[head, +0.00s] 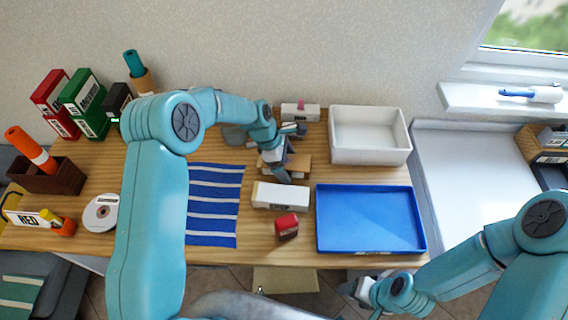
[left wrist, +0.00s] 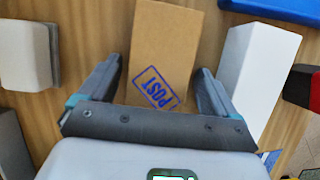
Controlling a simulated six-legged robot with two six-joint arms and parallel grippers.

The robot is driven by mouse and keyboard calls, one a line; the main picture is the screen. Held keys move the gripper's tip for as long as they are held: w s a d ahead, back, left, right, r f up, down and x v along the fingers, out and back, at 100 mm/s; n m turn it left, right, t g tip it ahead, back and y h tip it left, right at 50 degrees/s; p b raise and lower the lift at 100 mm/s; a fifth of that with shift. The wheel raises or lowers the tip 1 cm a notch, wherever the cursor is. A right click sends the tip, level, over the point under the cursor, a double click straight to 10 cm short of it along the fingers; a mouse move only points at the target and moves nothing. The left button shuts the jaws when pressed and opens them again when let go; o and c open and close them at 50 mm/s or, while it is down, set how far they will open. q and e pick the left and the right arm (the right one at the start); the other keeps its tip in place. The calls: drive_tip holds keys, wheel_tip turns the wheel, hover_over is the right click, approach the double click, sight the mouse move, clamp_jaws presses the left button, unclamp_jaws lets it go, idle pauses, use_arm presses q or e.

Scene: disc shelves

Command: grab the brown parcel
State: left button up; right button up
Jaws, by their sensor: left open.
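The brown parcel (head: 300,165) lies on the wooden table, partly hidden in the head view by my left gripper (head: 283,163). In the left wrist view the parcel (left wrist: 165,45) has a blue POST stamp on its near end. My left gripper (left wrist: 157,78) is open there, with one finger on each side of the parcel's near end. Gaps show between the fingers and the parcel. My right gripper (head: 362,290) is low in front of the table's edge, and its jaws are too small to make out.
A white box (head: 280,196) lies just in front of the parcel, with a red box (head: 287,227) nearer. A blue tray (head: 322,240) and a white bin (head: 370,156) stand to the right. A striped blue cloth (head: 213,212) lies left. Another white box (head: 300,112) stands behind.

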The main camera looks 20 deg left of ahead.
use_arm(q)
drive_tip(key=shift+w+f, duration=0.1)
drive_tip(key=shift+w, duration=0.05)
drive_tip(key=c, duration=1.2)
drive_tip(key=shift+o, duration=0.2)
